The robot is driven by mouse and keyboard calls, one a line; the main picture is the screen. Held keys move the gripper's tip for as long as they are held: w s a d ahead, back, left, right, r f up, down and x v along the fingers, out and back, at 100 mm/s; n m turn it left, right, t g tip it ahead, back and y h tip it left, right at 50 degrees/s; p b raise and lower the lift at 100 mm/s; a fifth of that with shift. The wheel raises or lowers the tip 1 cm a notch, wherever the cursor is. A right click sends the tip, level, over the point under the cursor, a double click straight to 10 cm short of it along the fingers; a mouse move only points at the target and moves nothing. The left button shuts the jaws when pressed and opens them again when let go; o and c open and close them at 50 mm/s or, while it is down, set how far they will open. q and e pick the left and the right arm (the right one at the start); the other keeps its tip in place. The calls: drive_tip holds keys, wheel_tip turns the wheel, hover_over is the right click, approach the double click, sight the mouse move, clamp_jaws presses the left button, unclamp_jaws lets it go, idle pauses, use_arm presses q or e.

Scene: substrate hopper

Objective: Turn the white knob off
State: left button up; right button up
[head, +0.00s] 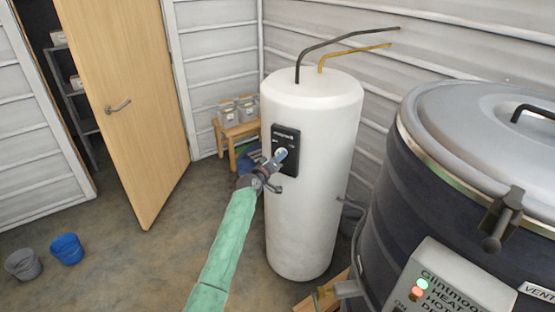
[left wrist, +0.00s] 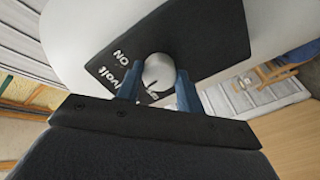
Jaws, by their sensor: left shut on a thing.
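The white knob (left wrist: 158,72) sits on a black control panel (left wrist: 190,45) marked "ON" in the left wrist view. In the head view the panel (head: 289,140) is on the front of a tall white tank (head: 310,225). My left gripper (head: 281,155) is at the panel, and its arm reaches in from the lower middle. In the left wrist view the gripper's two blue fingers (left wrist: 157,88) stand on either side of the knob, shut on it. A dark mark shows on the knob's lower edge. In the head view the gripper hides the knob. My right gripper is not in view.
A large dark drum (head: 400,210) with a grey lid and a control box (head: 455,285) stands close at the right. A wooden door (head: 125,100) stands open at the left.

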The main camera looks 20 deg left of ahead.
use_arm(q)
drive_tip(key=n+p, duration=0.1)
drive_tip(key=n, duration=0.7)
drive_tip(key=shift+r, duration=0.1)
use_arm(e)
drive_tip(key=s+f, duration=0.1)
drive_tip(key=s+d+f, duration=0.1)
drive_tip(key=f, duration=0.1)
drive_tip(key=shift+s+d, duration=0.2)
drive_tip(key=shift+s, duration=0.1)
use_arm(q)
drive_tip(key=o, duration=1)
drive_tip(key=shift+a, duration=0.1)
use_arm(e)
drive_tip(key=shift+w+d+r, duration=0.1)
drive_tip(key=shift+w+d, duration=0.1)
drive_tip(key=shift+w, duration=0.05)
